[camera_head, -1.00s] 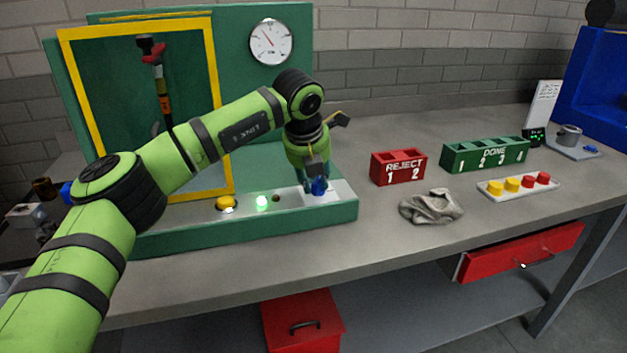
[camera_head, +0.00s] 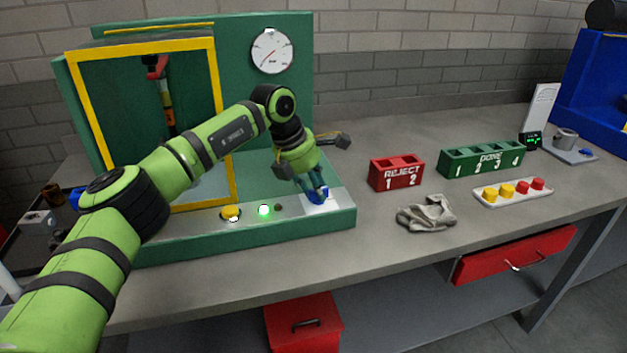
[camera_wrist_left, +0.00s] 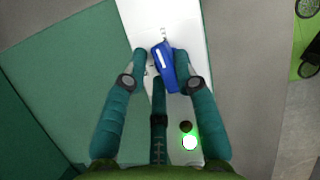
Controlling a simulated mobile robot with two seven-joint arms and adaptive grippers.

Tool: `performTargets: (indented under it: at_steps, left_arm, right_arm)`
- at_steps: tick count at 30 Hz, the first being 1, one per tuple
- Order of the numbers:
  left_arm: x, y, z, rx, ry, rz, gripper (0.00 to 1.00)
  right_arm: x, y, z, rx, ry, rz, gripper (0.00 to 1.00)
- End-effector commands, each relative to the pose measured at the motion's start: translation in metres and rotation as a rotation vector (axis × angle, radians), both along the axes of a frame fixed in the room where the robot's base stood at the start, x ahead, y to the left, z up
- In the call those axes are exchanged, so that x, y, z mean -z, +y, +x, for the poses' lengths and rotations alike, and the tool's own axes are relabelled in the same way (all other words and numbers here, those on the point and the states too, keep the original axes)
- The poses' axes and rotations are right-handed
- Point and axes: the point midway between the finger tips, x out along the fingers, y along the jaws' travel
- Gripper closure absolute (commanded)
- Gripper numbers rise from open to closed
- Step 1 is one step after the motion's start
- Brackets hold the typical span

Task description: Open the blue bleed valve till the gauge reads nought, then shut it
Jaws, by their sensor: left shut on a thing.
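The blue bleed valve handle (camera_head: 324,192) stands on the white plate (camera_head: 334,200) at the right end of the green test bench (camera_head: 270,232). In the left wrist view the handle (camera_wrist_left: 163,68), with a white stripe, sits at an angle between the fingers. My left gripper (camera_head: 318,190) is shut on it, and its fingers partly hide it in the head view. The round white gauge (camera_head: 272,50) is on the green back panel; its red needle points to the lower left, but its figures are too small to read. My right gripper is out of view.
A yellow button (camera_head: 231,213) and a lit green lamp (camera_head: 265,210) are on the bench front. A yellow-framed guard (camera_head: 228,130) stands behind my arm.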

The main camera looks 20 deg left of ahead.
Motion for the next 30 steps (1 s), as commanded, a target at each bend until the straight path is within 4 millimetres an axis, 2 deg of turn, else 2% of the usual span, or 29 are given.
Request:
performTargets:
  at_steps: [1,20,21,22,30]
  left_arm:
    - [-0.0083,-0.0053,0.0023,0.020,-0.014,-0.014,1.00]
    - [-0.0067,-0.0071,0.0019,0.069,-0.015,-0.017,1.00]
    - [-0.0067,-0.0073,0.0019,0.069,-0.015,-0.017,0.59]
    - [-0.0066,-0.0072,0.0020,0.069,-0.015,-0.017,0.54]
    - [-0.0028,-0.0037,0.0009,0.064,-0.006,-0.009,0.54]
  right_arm:
    - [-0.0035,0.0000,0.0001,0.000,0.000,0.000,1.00]
    - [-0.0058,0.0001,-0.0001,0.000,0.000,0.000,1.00]
    - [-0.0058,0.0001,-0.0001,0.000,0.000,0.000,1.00]
    - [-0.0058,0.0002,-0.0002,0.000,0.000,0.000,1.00]
    - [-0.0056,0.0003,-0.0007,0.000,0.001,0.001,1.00]
